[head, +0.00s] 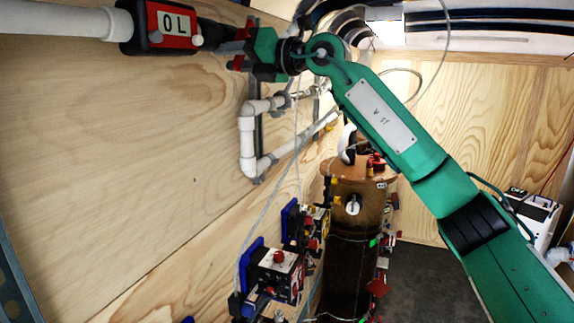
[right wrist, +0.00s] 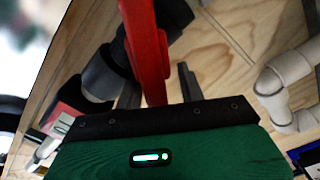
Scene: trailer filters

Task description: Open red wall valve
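The red wall valve's handle (right wrist: 148,50) is a long red lever in the right wrist view. It runs from the top edge down between the two dark fingers of my right gripper (right wrist: 158,90). The fingers stand apart on either side of it, with a visible gap on the right side, so the gripper looks open around the lever. In the head view my right gripper (head: 236,47) is at the wall by the dark pipe, with small red parts beside it. The gripper hides most of the valve there. My left gripper is not in view.
A black and red device (head: 170,27) marked "OL" sits on the white pipe (head: 55,21) left of the gripper. White wall piping (head: 247,140) bends below it. A brown cylinder (head: 352,240) and a boxed red-knobbed unit (head: 277,270) stand lower down. The left wall is mostly bare.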

